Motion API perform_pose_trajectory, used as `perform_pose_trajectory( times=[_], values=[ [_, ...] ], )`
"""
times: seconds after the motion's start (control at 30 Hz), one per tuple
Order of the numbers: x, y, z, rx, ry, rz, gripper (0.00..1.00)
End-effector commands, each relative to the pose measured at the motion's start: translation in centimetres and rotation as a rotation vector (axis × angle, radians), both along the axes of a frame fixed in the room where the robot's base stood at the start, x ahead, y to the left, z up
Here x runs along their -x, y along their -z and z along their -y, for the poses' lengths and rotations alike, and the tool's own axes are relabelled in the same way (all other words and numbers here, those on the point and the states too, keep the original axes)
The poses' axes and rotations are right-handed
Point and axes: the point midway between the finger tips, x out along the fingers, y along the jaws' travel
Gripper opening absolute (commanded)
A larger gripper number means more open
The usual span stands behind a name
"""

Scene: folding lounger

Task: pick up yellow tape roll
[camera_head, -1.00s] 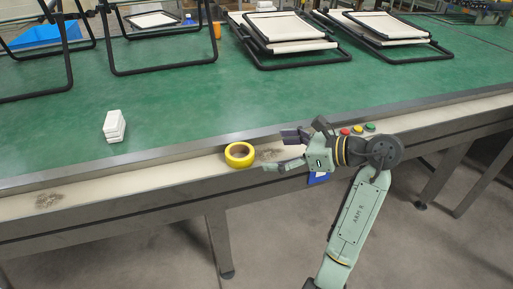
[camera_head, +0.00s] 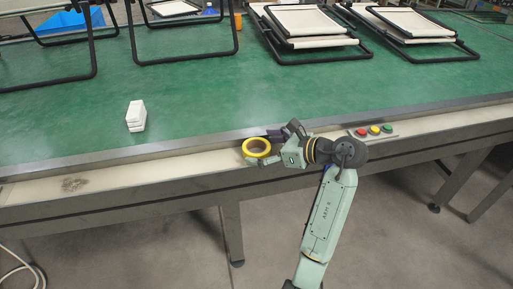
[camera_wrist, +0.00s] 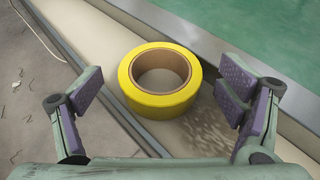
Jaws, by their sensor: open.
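The yellow tape roll (camera_head: 256,148) lies flat on the cream ledge along the front of the green table. In the wrist view the tape roll (camera_wrist: 160,80) shows its brown cardboard core and sits ahead of and between the finger pads. My gripper (camera_head: 264,149) is open, coming in from the right, with its fingertips at the roll's right side. In the wrist view my gripper (camera_wrist: 160,100) has its purple pads spread wide, with space on both sides of the roll. I cannot tell exactly how far the pads reach beside it.
A raised metal edge (camera_head: 190,142) runs behind the ledge. Folded lounger frames (camera_head: 300,35) lie at the back. Red, yellow and green buttons (camera_head: 374,130) sit on the ledge at the right.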

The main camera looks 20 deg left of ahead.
Motion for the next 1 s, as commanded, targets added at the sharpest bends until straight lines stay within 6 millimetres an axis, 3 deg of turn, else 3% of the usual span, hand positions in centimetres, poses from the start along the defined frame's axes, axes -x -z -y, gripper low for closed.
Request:
perform_pose_trajectory(
  times=[0.17, 0.9, 1.0],
  values=[
    [-0.02, 0.02, 0.02, 0.0, 0.0, 0.0, 0.88],
    [0.0, -0.01, 0.04, -0.001, 0.0, 0.0, 0.39],
    [0.0, -0.02, 0.05, -0.001, 0.0, 0.0, 0.37]
  ],
)
